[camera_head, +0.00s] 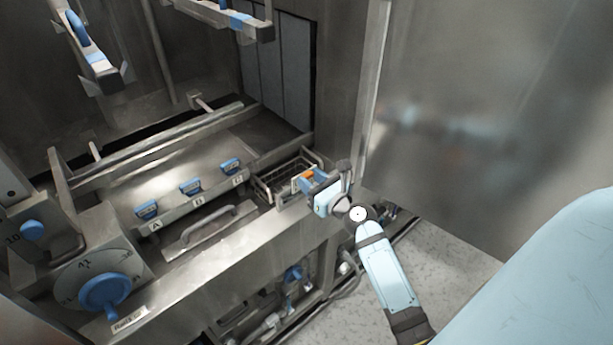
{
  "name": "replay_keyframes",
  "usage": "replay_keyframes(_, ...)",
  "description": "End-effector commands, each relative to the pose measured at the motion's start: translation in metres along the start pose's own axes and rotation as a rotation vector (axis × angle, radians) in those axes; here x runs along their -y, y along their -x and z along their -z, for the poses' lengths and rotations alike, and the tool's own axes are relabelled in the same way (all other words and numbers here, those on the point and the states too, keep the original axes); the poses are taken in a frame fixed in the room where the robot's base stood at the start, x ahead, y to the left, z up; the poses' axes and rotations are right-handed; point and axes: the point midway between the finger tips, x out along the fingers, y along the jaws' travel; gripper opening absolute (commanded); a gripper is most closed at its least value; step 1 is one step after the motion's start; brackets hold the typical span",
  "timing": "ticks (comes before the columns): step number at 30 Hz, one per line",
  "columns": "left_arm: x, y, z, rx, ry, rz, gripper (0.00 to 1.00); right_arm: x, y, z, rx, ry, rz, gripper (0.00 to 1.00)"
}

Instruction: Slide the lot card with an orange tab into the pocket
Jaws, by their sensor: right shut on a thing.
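My right gripper (313,181) reaches in from the lower right and is shut on the lot card. Only the card's small orange tab (308,174) shows clearly at the fingertips; the fingers hide most of the rest. The gripper is over the right end of a wire basket (268,191) set in the steel counter. I cannot make out the pocket for certain, nor whether the card touches anything. My left gripper is not in view.
Blue-handled valves marked A, B, C (190,187) stand left of the basket, behind a bar handle (207,226). A large blue dial (105,293) is at the lower left. A steel wall post (372,90) rises just behind my right gripper. Speckled floor (450,275) lies at the right.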

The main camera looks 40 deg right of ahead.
Motion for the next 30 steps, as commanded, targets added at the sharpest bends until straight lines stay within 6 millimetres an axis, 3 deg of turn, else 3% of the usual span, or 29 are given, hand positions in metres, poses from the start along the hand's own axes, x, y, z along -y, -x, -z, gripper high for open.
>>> replay_keyframes(5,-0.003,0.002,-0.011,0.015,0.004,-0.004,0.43,0.0,-0.006,0.004,0.001,0.0,0.0,0.15)
replay_keyframes(30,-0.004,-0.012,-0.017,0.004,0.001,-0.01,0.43,0.0,-0.036,0.019,0.001,0.0,-0.001,0.15)
